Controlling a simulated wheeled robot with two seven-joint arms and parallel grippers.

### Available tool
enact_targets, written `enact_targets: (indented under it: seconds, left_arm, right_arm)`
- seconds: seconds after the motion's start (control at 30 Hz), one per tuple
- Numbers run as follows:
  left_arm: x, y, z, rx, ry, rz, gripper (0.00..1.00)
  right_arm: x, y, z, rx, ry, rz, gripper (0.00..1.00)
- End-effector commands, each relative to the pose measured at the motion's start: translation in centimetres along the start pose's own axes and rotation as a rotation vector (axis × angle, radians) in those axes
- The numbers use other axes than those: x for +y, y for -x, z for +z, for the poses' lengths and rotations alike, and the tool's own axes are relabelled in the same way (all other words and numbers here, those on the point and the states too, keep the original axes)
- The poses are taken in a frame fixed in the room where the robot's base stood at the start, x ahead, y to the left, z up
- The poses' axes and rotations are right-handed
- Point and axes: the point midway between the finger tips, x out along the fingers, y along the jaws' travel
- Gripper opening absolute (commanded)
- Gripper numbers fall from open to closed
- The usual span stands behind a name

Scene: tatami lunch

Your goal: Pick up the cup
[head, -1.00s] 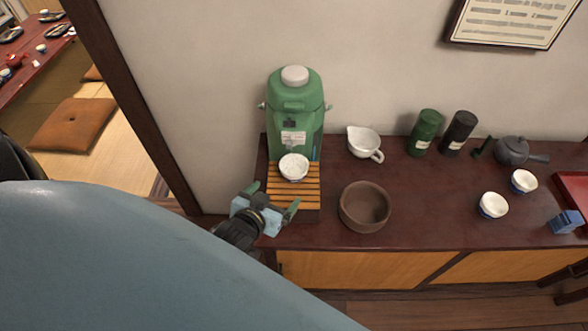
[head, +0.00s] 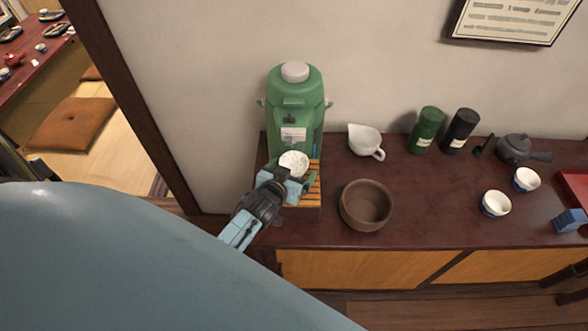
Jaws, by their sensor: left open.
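A white cup (head: 294,161) stands on the slatted wooden stand (head: 314,188) in front of the green dispenser (head: 295,100). My left gripper (head: 292,175) is open at the near side of the cup, and its body hides the cup's lower part. I cannot tell whether the fingers are around the cup or touching it. Two more white cups with blue outsides, one (head: 496,204) and another (head: 526,179), stand on the right of the counter. My right gripper is not in view.
A brown bowl (head: 366,206) stands right of the stand on the dark counter (head: 430,205). A white spouted pitcher (head: 365,141), a green canister (head: 427,130), a black canister (head: 460,131) and a dark teapot (head: 515,149) stand at the back. The counter's middle is clear.

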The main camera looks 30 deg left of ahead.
Motion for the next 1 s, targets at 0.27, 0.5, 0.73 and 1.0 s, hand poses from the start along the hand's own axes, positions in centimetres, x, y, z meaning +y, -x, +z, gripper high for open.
enact_targets:
  seconds: [0.27,0.5,0.73,1.0]
  left_arm:
    - [0.0,-1.9,-0.1,0.001,-0.001,0.0,0.92]
    - [0.0,-1.8,-0.1,0.001,-0.001,0.0,0.81]
    - [0.0,-1.8,-0.1,0.001,-0.001,0.0,0.5]
    - [0.0,-1.8,-0.1,0.002,-0.001,0.0,0.4]
  right_arm:
    - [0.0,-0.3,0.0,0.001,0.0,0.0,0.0]
    - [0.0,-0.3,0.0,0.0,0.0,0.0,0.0]
    - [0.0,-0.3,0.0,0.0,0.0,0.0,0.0]
    - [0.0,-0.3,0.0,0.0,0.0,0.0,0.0]
